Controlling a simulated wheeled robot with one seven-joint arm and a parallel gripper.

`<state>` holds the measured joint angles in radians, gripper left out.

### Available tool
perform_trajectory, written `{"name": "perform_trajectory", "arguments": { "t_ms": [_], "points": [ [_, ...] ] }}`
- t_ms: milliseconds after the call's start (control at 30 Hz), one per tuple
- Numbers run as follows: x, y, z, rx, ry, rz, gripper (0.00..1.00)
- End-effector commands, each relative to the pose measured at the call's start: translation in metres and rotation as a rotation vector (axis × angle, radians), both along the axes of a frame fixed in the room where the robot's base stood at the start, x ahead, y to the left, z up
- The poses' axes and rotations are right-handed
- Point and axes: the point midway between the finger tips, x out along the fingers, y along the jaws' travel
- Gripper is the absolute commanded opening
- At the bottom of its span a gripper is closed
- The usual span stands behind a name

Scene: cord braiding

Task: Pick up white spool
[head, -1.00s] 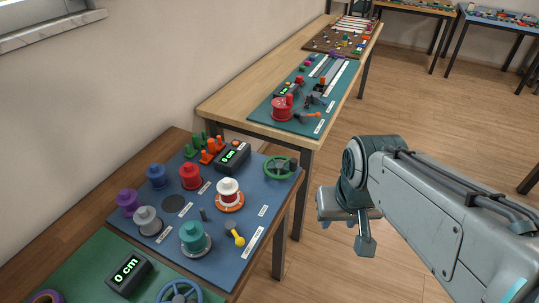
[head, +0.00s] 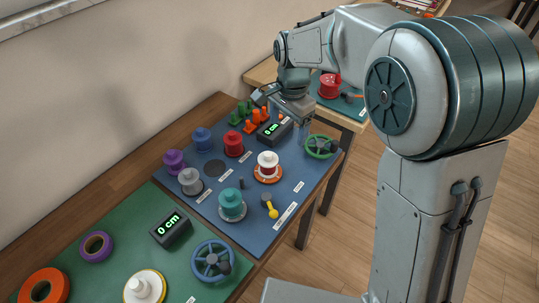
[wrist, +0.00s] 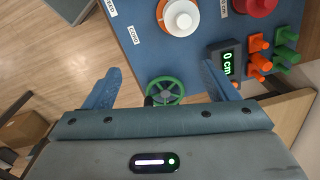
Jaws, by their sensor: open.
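A white spool (head: 267,160) with a red band stands upright on an orange round base on the blue board (head: 285,208). In the wrist view the white spool (wrist: 182,17) shows from above near the top edge. My gripper (wrist: 160,76) is open and empty, its blue fingers spread wide. In the head view my gripper (head: 297,108) is above the far end of the blue board, beyond and apart from the spool. Another white spool (head: 145,288) stands on the nearer green board.
A green handwheel (wrist: 165,91) shows between my fingers. A black 0 cm display (head: 273,131) and orange and green pegs (head: 252,116) stand near my gripper. Red (head: 233,144), blue (head: 202,138), purple, grey and teal (head: 232,203) spools crowd the board.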

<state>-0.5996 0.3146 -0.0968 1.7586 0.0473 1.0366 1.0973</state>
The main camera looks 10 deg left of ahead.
Motion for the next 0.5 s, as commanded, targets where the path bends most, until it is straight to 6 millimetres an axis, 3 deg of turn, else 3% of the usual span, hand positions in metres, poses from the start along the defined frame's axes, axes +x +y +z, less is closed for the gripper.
{"name": "perform_trajectory", "arguments": {
  "t_ms": [100,200,367,500],
  "points": [
    [0.005,0.033,-0.010,-0.015,0.018,-0.048,0.80],
    [0.007,0.048,-0.016,-0.023,0.023,-0.078,0.80],
    [0.007,0.055,-0.032,-0.027,0.028,-0.096,0.80],
    [0.006,0.054,-0.060,-0.029,0.029,-0.096,0.80]
  ]
}}
